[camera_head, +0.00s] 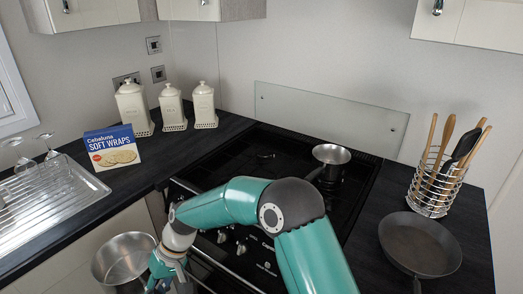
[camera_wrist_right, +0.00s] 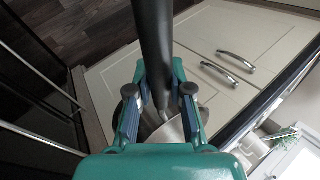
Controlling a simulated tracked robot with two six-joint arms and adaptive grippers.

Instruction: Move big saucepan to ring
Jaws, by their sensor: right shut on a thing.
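The big saucepan (camera_head: 112,262) is a steel pot at the lower left of the head view, in front of the cupboard doors and below the worktop edge. My right gripper (camera_head: 166,272) is beside it, shut on its handle. In the right wrist view the dark handle (camera_wrist_right: 152,40) runs up between the fingers of the right gripper (camera_wrist_right: 160,98), and a little of the pan's metal shows behind them. The black hob (camera_head: 255,150) is at the centre of the head view; my right arm hides part of its front. My left gripper is not in view.
A small saucepan (camera_head: 331,154) stands at the hob's back right. A frying pan (camera_head: 420,240) and a utensil rack (camera_head: 436,190) are on the right worktop. A soft wraps box (camera_head: 113,148), canisters (camera_head: 170,108) and a drainer sink (camera_head: 50,205) are on the left.

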